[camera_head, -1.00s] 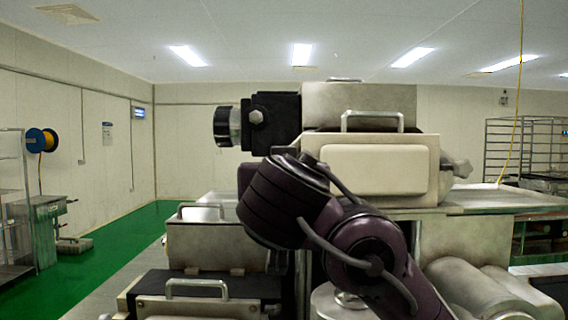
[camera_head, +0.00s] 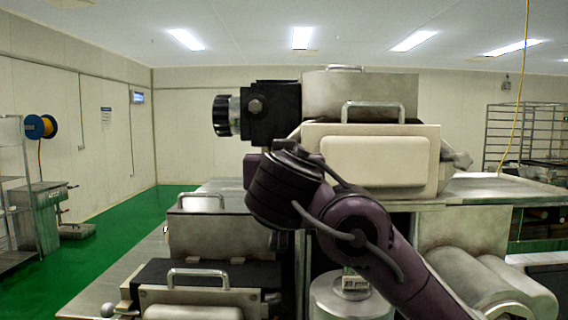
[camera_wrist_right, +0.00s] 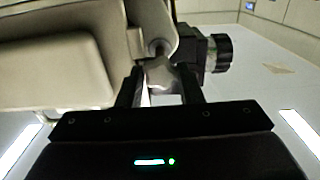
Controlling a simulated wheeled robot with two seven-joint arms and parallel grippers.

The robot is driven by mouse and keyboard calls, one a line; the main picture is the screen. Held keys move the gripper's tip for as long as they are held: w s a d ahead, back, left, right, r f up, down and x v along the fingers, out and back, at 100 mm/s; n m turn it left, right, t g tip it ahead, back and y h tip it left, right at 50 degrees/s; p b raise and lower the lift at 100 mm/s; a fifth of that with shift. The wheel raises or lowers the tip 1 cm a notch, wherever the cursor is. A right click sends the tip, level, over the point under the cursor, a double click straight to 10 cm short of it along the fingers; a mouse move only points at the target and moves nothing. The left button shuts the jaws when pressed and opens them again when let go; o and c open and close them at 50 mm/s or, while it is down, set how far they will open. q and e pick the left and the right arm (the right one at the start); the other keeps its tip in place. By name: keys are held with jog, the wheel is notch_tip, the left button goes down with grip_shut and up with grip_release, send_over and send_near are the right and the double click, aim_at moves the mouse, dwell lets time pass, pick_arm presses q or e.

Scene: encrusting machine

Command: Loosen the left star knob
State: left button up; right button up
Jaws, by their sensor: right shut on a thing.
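The left star knob (camera_wrist_right: 160,74) is a grey metal lobed knob at the edge of the pale machine housing in the right wrist view. My right gripper (camera_wrist_right: 159,88) has one finger on each side of it and is shut on it. In the head view my dark purple right arm comes in from the lower right and ends at the left side of the cream housing (camera_head: 375,163). There the arm hides the gripper and most of the left knob. Another star knob (camera_head: 457,160) shows at the housing's right side. My left gripper is not in view.
A black block with a ribbed round knob (camera_head: 222,115) juts out left above my arm. Metal covers with handles (camera_head: 200,283) stand below. A flat metal table (camera_head: 500,188) lies to the right. Green floor (camera_head: 120,225) is open at the left.

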jog(key=shift+n, duration=0.4)
jog(key=shift+n+b, duration=1.3)
jog(key=shift+n, duration=7)
jog(key=o, duration=1)
